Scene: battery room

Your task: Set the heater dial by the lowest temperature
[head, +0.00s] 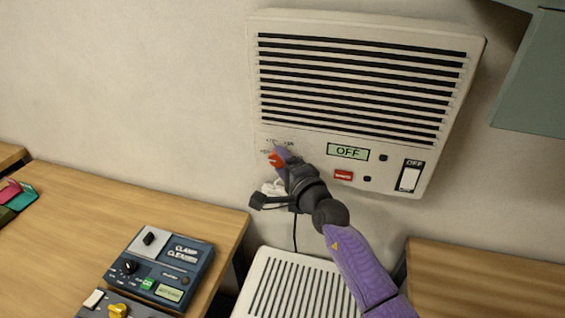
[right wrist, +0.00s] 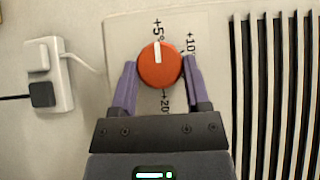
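The heater (head: 300,132) is a cream wall unit with dark slats. Its round orange dial (right wrist: 160,66) has a white pointer mark at the "+5°" label; "+10" and "+20" labels also show around it. In the head view the dial (head: 276,160) is partly covered by my right gripper (head: 283,154). In the right wrist view the two purple fingers of the right gripper (right wrist: 160,75) lie along both sides of the dial, with no clear gap; they appear shut on it. My left gripper is out of view.
The heater's display (head: 348,152) reads "OFF", with a red button (head: 343,175) below and a white switch (head: 410,179) at right. A clamp cleaner (head: 165,268) stands on the left desk (head: 130,205).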

